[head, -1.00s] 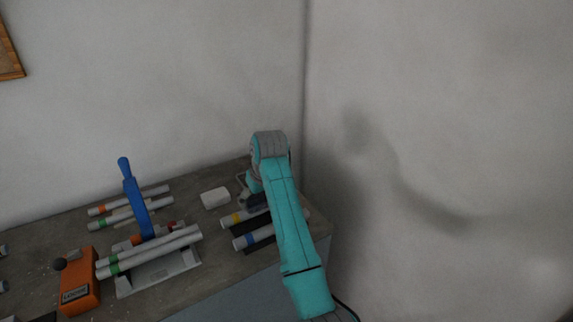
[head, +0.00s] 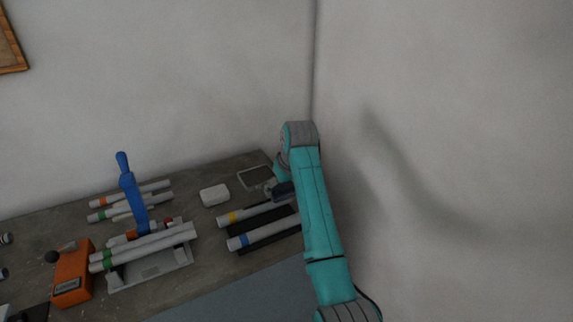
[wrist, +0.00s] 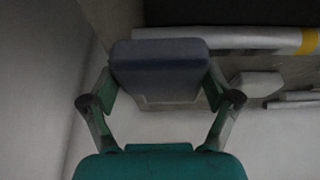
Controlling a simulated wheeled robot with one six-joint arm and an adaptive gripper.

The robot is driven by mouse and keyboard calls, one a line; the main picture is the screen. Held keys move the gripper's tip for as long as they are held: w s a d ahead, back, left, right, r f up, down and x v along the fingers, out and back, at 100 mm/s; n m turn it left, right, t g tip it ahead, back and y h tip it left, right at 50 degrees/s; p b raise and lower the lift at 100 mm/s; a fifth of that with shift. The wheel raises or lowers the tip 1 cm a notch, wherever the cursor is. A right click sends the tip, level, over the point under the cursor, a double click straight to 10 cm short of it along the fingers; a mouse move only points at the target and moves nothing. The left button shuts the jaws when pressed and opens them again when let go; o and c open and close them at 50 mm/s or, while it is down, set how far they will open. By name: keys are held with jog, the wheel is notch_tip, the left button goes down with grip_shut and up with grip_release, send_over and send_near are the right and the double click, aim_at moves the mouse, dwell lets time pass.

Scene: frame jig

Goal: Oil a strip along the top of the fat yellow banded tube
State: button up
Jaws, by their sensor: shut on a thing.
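The yellow banded tube (head: 255,212) is a fat grey-white tube lying on a black mat at the right of the bench in the head view. In the wrist view the tube (wrist: 215,38) runs across the top right, with its yellow band at the right edge. My gripper (wrist: 160,78) is shut on a dark blue-grey pad (wrist: 160,58), one finger on each side. In the head view the dark pad (head: 283,191) is at the tube's right end. I cannot tell whether the pad touches the tube. My arm hides part of this end.
A blue banded tube (head: 262,237) lies in front on the same black mat (head: 262,225). A grey-rimmed tray (head: 253,179) and a white block (head: 214,195) lie behind. A jig (head: 150,271) with a blue lever and an orange box (head: 73,275) stand left. A wall is close on the right.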

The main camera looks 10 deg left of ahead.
notch_tip(320, 180, up, 2)
jog(key=shift+a+r, duration=0.1)
jog(key=shift+a, duration=0.05)
jog(key=shift+r, duration=2.85)
jog(key=shift+s, duration=0.1)
